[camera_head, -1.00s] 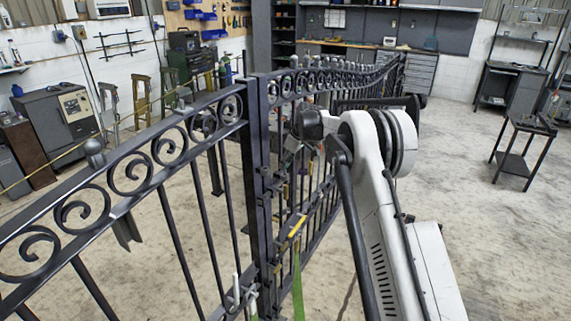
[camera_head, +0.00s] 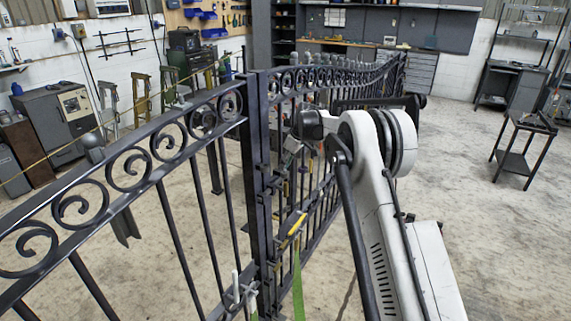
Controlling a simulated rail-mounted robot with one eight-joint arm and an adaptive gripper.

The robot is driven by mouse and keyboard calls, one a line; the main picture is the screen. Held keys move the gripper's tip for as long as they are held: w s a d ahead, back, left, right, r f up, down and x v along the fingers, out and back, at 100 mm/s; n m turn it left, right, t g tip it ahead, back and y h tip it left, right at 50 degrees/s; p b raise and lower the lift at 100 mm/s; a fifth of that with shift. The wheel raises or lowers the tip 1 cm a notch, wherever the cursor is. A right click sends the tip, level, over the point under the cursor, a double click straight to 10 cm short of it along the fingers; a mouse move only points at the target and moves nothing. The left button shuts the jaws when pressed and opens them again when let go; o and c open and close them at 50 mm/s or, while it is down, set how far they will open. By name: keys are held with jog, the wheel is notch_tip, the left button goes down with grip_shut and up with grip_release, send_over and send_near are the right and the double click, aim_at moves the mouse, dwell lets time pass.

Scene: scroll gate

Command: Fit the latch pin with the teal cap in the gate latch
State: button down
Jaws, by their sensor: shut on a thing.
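The dark scroll gate (camera_head: 258,170) runs from the near left to the back, with two upright posts meeting near the middle. My gripper (camera_head: 291,150) shows only as a small grey and dark shape close to the right side of the posts, partly hidden by my wrist. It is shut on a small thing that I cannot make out. Neither the latch pin nor its teal cap can be told apart here. Small dark fittings (camera_head: 268,190) sit on the post below my gripper, and I cannot tell which is the gate latch.
A yellow-handled piece with a green strap (camera_head: 297,270) hangs low by the posts. Pale clamp-like pieces (camera_head: 240,293) are at the post's lower left. A small dark table (camera_head: 520,150) stands at the right. The floor between it and my arm is clear.

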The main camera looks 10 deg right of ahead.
jog(key=shift+f+b, duration=0.4)
jog(key=shift+f, duration=0.15)
jog(key=c, duration=1.4)
grip_release()
jog(key=shift+c, duration=0.2)
jog(key=v, duration=1.2)
jog(key=shift+d, duration=0.1)
jog(key=shift+r, duration=0.15)
